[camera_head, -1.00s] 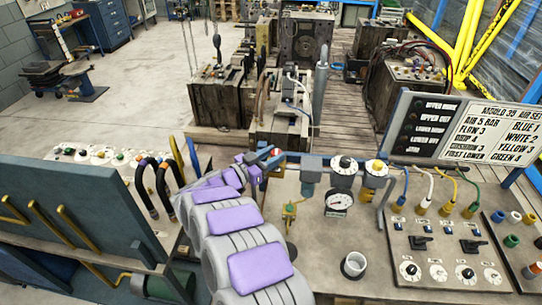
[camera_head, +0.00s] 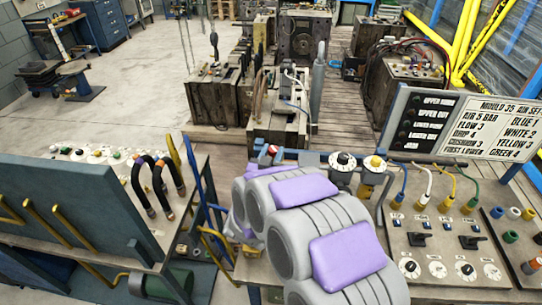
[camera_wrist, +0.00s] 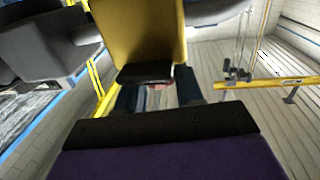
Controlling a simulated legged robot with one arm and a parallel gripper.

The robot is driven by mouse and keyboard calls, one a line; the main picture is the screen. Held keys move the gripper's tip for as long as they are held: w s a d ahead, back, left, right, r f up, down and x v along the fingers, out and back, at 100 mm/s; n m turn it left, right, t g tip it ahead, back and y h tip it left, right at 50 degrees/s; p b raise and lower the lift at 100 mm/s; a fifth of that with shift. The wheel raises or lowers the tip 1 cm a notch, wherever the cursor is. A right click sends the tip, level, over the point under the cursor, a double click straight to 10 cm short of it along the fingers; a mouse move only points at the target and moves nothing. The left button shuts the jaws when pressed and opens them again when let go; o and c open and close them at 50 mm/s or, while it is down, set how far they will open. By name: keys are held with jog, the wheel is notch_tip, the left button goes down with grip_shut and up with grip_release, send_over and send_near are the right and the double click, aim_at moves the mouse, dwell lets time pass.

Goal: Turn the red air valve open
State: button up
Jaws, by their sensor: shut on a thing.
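The red air valve (camera_head: 272,149) shows as a small red part at the left end of the blue air line, just beyond my grey and purple arm. My arm hides most of what lies around and below it, and my gripper itself is hidden behind the arm in the head view. In the wrist view my gripper (camera_wrist: 158,90) has its two dark fingers on either side of a small reddish patch, in front of a dark block and a large yellow part. It is shut on the valve, though little of the handle shows.
A black-topped regulator (camera_head: 342,161) and a yellow-topped one (camera_head: 374,164) stand right of the valve. Coloured hoses run to a panel with knobs (camera_head: 410,268). A sign board (camera_head: 480,130) stands behind. A dark upright panel (camera_head: 70,215) and black hoses (camera_head: 150,190) are at left.

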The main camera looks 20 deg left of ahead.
jog(key=n+y+b, duration=0.1)
jog(key=y, duration=0.1)
jog(key=d+n+g+y+b, duration=0.1)
jog(key=n+y, duration=0.1)
jog(key=y, duration=0.1)
jog(key=shift+w+f+n+g+y+b, duration=0.15)
jog(key=shift+n+g+y+b, duration=0.15)
jog(key=shift+w+d+n+g+y, duration=0.1)
jog(key=shift+n+g+y, duration=0.7)
jog(key=shift+y, duration=0.4)
jog(key=n+g+y+p, duration=0.2)
jog(key=n+y+p, duration=0.1)
jog(key=shift+w+d+r+g+y, duration=0.1)
jog(key=shift+w+r+g+y, duration=0.05)
jog(key=shift+r+g+y, duration=0.2)
jog(key=n+g+y+p, duration=0.1)
jog(key=n+g+p, duration=0.1)
jog(key=p, duration=0.1)
jog(key=shift+f+y, duration=0.1)
jog(key=shift+y, duration=0.15)
jog(key=shift+g, duration=0.45)
jog(key=o, duration=1)
jog(key=shift+a+f, duration=0.1)
jog(key=shift+a, duration=0.1)
jog(key=shift+o, duration=0.2)
jog(key=shift+d, duration=0.15)
